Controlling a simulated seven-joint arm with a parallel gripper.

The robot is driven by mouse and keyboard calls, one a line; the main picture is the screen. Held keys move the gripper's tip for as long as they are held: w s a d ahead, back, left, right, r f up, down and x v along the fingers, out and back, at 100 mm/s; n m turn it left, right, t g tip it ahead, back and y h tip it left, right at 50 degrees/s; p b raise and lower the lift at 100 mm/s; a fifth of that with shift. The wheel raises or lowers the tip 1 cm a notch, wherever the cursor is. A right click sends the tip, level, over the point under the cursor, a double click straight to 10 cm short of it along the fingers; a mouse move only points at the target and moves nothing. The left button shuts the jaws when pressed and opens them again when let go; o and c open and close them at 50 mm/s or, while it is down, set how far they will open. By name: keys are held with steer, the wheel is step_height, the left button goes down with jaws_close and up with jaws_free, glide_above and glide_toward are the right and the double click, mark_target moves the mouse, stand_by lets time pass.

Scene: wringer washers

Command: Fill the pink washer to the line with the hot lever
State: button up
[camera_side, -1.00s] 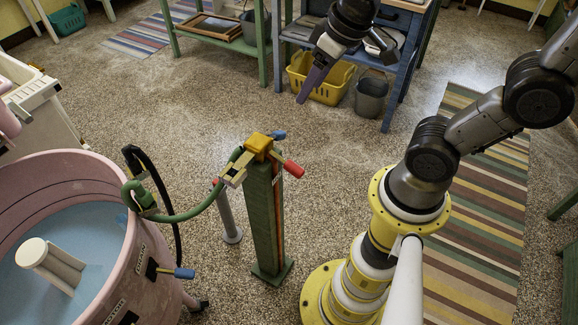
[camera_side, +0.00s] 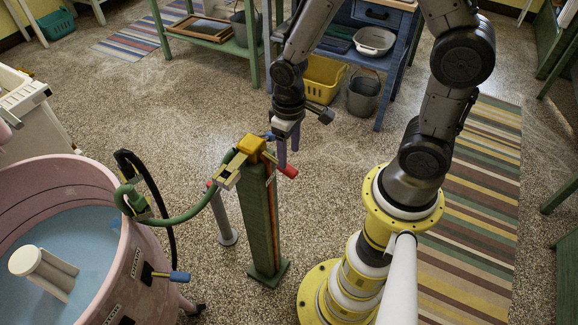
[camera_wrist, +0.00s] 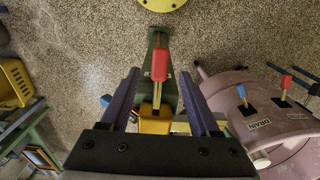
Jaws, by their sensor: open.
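The pink washer (camera_side: 110,250) stands at the left in the side view, with pale blue water and a white agitator (camera_side: 42,268) inside. A green post (camera_side: 262,220) with a yellow valve block (camera_side: 250,147) stands beside it. A red lever (camera_side: 288,171) sticks out of the block toward the lower right, and a blue lever (camera_side: 268,136) shows behind it. A green hose (camera_side: 182,216) runs from the post to the washer rim. My gripper (camera_side: 288,158) is open, pointing down by the red lever. In the wrist view the red lever (camera_wrist: 159,64) lies between the open fingers.
A blue-handled lever (camera_side: 172,275) is on the washer's side; the wrist view shows it labelled drain (camera_wrist: 241,91), with a red one (camera_wrist: 286,82) near it. A yellow basket (camera_side: 325,80) and grey bucket (camera_side: 363,95) stand behind.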

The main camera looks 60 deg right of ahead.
mark_target(289, 167)
step_height(289, 167, down, 6)
steer(key=shift+f, duration=0.1)
stand_by(0.4)
jaws_close()
stand_by(1.2)
